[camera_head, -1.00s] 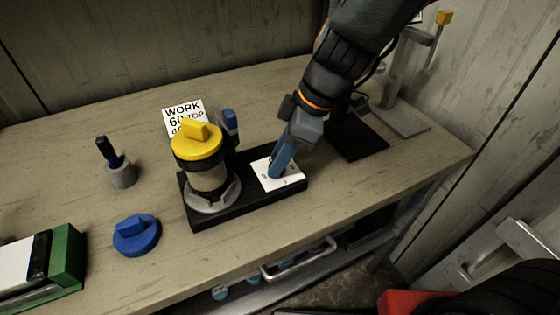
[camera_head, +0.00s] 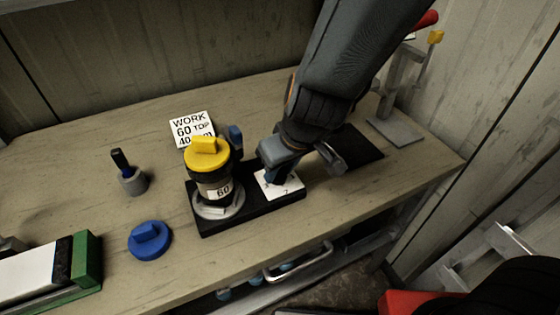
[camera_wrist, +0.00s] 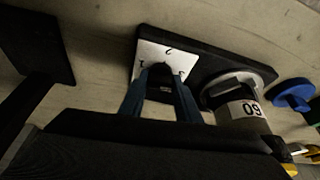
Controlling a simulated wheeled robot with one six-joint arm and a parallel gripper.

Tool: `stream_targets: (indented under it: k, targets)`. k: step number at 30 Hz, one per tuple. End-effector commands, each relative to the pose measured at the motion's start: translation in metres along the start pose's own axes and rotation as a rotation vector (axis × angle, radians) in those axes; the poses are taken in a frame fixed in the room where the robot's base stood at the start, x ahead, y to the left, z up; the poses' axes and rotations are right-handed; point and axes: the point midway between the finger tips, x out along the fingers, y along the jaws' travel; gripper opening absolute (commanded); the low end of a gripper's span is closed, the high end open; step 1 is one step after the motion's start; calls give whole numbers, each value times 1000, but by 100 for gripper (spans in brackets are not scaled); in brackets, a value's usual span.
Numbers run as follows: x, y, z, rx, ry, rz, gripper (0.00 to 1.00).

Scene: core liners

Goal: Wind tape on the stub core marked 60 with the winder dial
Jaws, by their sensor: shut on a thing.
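The stub core marked 60 (camera_head: 221,191) stands upright on the winder's grey ring (camera_head: 219,208), with a yellow cap (camera_head: 206,152) on top. Its 60 label also shows in the wrist view (camera_wrist: 252,109). The winder's black base (camera_head: 250,214) carries a white dial plate (camera_head: 289,187) with numbers at its right end. My gripper (camera_head: 276,172) points down at the plate and is shut on the dial knob, which its fingers mostly hide. In the wrist view the two fingers (camera_wrist: 160,98) reach to the plate (camera_wrist: 150,55). The exact dial setting is hard to read.
A blue cap (camera_head: 150,240), a grey holder with a dark tool (camera_head: 133,181) and a green-ended block (camera_head: 86,262) are to the left. A dark mat (camera_head: 358,144) lies at right. The front-left bench is partly clear.

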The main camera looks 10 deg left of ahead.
Motion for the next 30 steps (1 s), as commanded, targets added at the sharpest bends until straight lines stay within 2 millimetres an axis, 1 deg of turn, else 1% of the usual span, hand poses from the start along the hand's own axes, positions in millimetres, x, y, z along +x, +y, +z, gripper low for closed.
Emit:
stream_targets:
  k: [1,12,26,27,29,30]
  targets:
    - [-4,-1,-2,20,1,10,7]
    - [-1,-1,-2,116,4,50,7]
    - [0,0,-2,128,6,54,7]
    - [0,0,-2,128,6,54,31]
    - [0,0,-2,128,5,54,41]
    - [0,0,-2,128,5,54,48]
